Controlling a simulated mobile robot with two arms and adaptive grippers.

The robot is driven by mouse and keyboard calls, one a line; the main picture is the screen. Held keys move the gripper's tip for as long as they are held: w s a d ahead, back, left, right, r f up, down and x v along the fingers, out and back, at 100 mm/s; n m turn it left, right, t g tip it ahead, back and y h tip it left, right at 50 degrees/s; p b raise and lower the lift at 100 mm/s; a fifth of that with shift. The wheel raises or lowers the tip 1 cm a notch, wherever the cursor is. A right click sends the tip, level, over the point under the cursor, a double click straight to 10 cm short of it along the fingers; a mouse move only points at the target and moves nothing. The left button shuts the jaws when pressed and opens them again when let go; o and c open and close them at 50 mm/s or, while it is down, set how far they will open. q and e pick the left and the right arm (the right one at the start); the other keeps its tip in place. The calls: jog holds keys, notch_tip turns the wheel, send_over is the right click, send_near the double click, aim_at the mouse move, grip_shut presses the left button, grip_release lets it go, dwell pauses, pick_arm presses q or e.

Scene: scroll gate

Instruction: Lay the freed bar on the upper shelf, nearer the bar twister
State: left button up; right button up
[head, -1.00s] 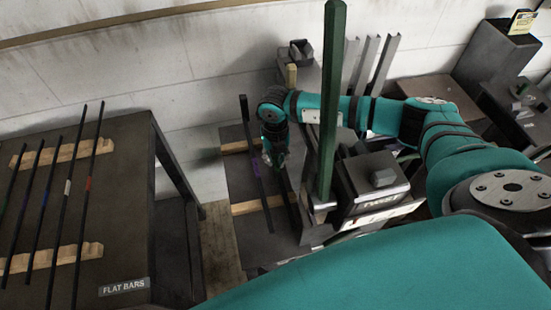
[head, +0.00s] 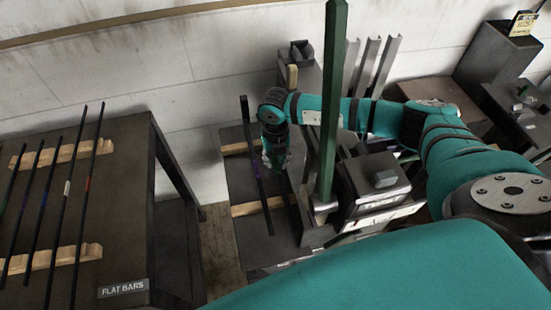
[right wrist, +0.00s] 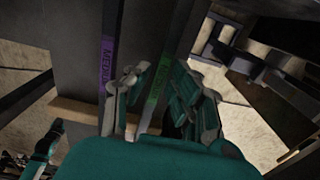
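The upper shelf (head: 240,188) is the dark surface with two pale wooden strips, left of the machine. A dark bar with a purple label (head: 256,165) lies across the strips; its label shows in the right wrist view (right wrist: 106,60). My right gripper (head: 275,160) is low over the shelf, right of that bar. In the right wrist view its fingers (right wrist: 160,75) stand close on both sides of a green-labelled bar (right wrist: 155,90) and look shut on it. This bar runs nearly parallel to the purple one. Its contact with the strips is hidden. My left gripper is out of view.
A tall green post (head: 331,110) stands right of the shelf, before a dark machine box (head: 365,180). The flat-bars table (head: 125,220) on the left holds several bars on wooden strips (head: 50,153). A gap separates it from the shelf. Grey profiles (head: 385,65) stand against the wall.

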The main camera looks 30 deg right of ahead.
jog(key=o, duration=0.3)
jog(key=shift+s, duration=0.1)
notch_tip(320, 180, up, 12)
dwell(0.4)
dwell(0.4)
